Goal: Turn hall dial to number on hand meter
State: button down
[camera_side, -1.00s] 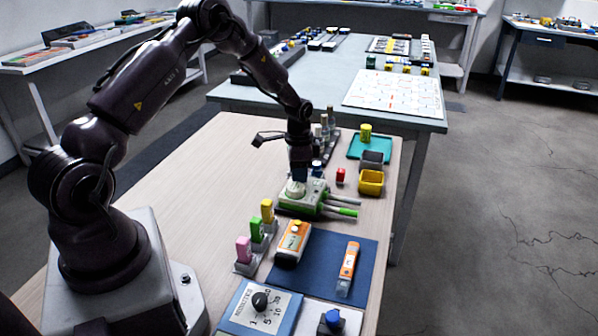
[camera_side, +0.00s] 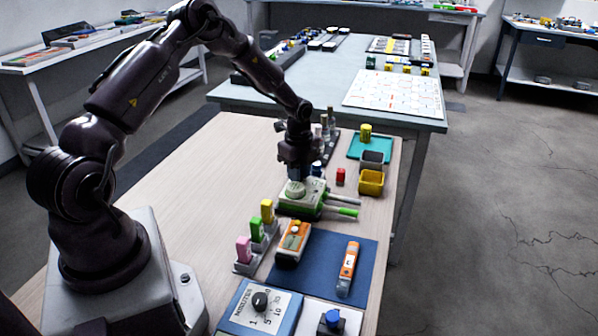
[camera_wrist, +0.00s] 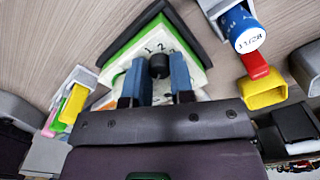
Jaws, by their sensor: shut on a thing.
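The hall dial is a white and green box (camera_side: 312,205) on the wooden table, below my gripper (camera_side: 296,186). In the wrist view its white face (camera_wrist: 120,75) carries printed numbers, with 1 and 2 legible. Its black knob (camera_wrist: 160,66) sits between my two blue fingertips, and my gripper (camera_wrist: 158,80) is shut on it. The fingers hide part of the face, and the knob's pointer cannot be made out. An orange and white handheld device (camera_side: 291,245), seemingly the hand meter, lies on the blue mat; its number is too small to read.
Pink, green and yellow blocks (camera_side: 256,230) stand in grey holders left of the mat. A second dial marked MINUTES (camera_side: 275,308) is at the front. An orange and white tool (camera_side: 348,268) lies on the mat (camera_side: 318,262). A yellow bin (camera_side: 371,182) and red block (camera_side: 340,176) are to the right.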

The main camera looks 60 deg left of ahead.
jog(key=m, duration=0.4)
jog(key=shift+m, duration=0.4)
jog(key=m, duration=0.3)
jog(key=shift+m, duration=0.3)
jog(key=m, duration=0.4)
jog(key=shift+m, duration=2)
jog(key=c, duration=1.2)
grip_release()
jog(key=shift+c, duration=0.2)
